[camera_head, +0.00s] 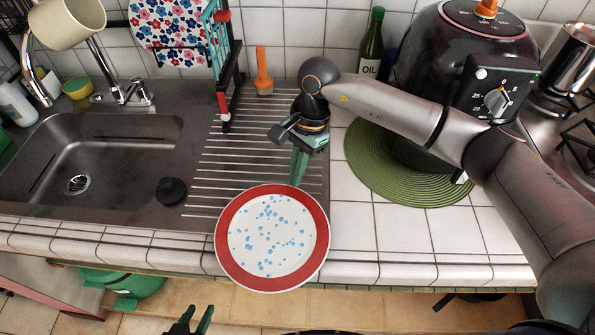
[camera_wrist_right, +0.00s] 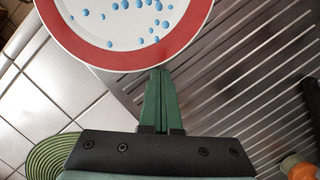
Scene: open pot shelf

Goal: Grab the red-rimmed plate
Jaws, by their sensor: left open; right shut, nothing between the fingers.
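The red-rimmed plate (camera_head: 272,238), white with blue dots, lies at the counter's front edge and overlaps the drainboard. Its near part reaches past the edge in the head view. Its red rim also shows at the top of the right wrist view (camera_wrist_right: 122,57). My right gripper (camera_head: 296,183) is shut with its green fingers together, pointing at the plate's far rim. In the right wrist view the fingertips (camera_wrist_right: 160,72) meet the rim's outline; I cannot tell whether they touch it. My left gripper (camera_head: 200,312) is open and empty, low in front of the counter.
The sink (camera_head: 90,160) is at left, with a black stopper (camera_head: 171,190) beside the drainboard (camera_head: 235,150). A dish rack (camera_head: 226,70) and orange brush (camera_head: 263,72) stand behind.

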